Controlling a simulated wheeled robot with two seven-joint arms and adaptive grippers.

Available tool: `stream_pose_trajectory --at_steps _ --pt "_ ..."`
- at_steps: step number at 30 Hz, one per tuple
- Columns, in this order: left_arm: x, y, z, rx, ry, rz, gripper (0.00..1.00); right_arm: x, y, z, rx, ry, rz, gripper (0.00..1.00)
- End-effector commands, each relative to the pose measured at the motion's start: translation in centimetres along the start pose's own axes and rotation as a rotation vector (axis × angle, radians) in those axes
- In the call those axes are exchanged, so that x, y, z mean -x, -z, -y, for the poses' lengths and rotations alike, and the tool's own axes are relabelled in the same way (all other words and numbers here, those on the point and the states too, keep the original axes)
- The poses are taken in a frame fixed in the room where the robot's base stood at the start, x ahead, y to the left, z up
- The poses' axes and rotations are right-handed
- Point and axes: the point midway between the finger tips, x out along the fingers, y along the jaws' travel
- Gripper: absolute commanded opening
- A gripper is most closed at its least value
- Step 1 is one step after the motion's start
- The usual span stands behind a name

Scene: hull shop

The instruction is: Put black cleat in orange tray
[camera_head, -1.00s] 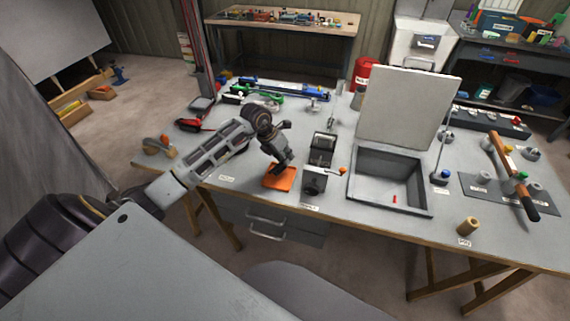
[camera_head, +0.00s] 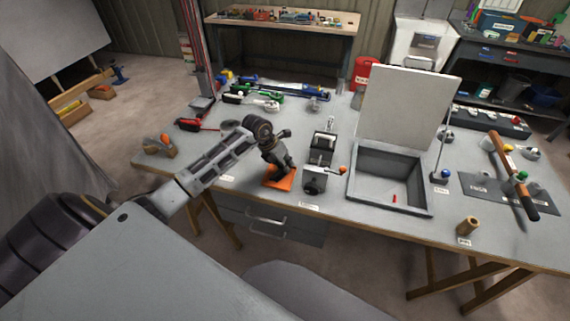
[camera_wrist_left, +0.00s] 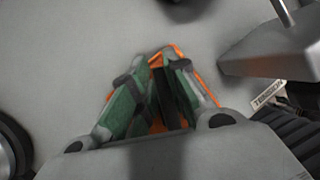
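The orange tray (camera_head: 283,184) lies near the front edge of the workbench, left of the small grey vise-like device. My left gripper (camera_head: 279,174) points down right over it, its tips at or just above the tray. In the left wrist view, the orange tray's rim (camera_wrist_left: 176,49) shows behind the two green-padded fingers (camera_wrist_left: 160,72), which lean in toward each other. A narrow dark thing (camera_wrist_left: 165,95) shows between them; it may be the black cleat, but I cannot tell whether they grip it. My right gripper is not in view.
The grey device (camera_head: 314,180) stands close right of the tray; a larger grey bin (camera_head: 388,203) with an upright white panel (camera_head: 407,108) is farther right. A wooden block tool (camera_head: 160,147) lies at the left edge. Bare bench lies left of the tray.

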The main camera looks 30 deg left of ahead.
Motion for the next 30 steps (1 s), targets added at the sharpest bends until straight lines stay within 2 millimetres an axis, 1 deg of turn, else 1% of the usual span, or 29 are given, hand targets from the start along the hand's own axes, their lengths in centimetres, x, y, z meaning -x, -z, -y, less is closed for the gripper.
stream_pose_trajectory --at_steps 1,3,4,11,19,23,30 --pt "0.0 0.0 0.0 0.0 0.0 0.0 0.25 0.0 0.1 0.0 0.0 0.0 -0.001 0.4" --pt "0.0 0.0 0.0 0.0 0.0 0.0 0.34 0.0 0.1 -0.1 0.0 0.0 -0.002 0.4" --pt "0.0 0.0 0.0 0.0 0.0 0.0 0.35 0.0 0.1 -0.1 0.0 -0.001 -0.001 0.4" --pt "0.0 0.0 0.0 0.0 0.0 -0.001 0.35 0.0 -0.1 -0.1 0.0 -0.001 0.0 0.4" --pt "0.4 -0.1 0.1 0.0 0.001 -0.001 0.35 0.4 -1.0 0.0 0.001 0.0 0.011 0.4" --pt "1.2 -0.1 0.0 -0.001 0.0 0.0 0.35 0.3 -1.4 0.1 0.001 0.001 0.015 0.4" --pt "4.0 -0.1 -0.1 -0.001 -0.002 0.0 0.35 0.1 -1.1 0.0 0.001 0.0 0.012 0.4"
